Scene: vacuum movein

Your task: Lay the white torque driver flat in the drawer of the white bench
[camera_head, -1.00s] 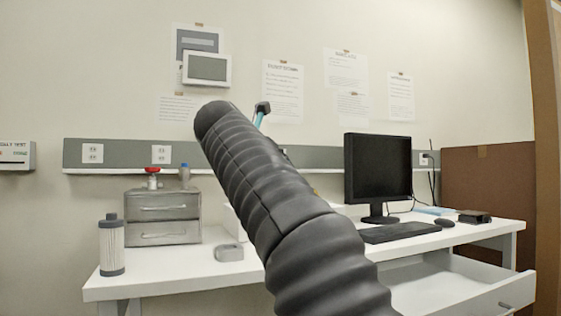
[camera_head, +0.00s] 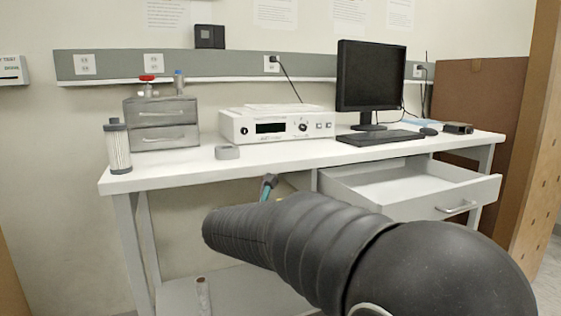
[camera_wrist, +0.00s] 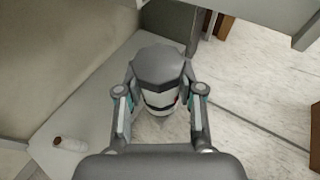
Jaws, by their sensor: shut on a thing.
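The white bench (camera_head: 200,175) stands ahead in the head view. Its drawer (camera_head: 395,180) is pulled open at the right, and its visible inside is empty. My gripper (camera_wrist: 160,90) is shut on the white torque driver (camera_wrist: 158,100), which has a grey faceted end, a white body and a small red mark. The driver's far end is hidden. In the head view, only a teal and grey bit of my gripper (camera_head: 268,187) shows behind my arm, left of the drawer and below the bench top's front edge. The driver is hidden there.
A white cylinder (camera_wrist: 70,143) is on the low shelf (camera_wrist: 95,95). The bench top holds a grey drawer box (camera_head: 162,125), a filter cartridge (camera_head: 118,148), a white instrument (camera_head: 275,125), a monitor (camera_head: 373,80) and a keyboard (camera_head: 380,138). Brown boards stand at the right.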

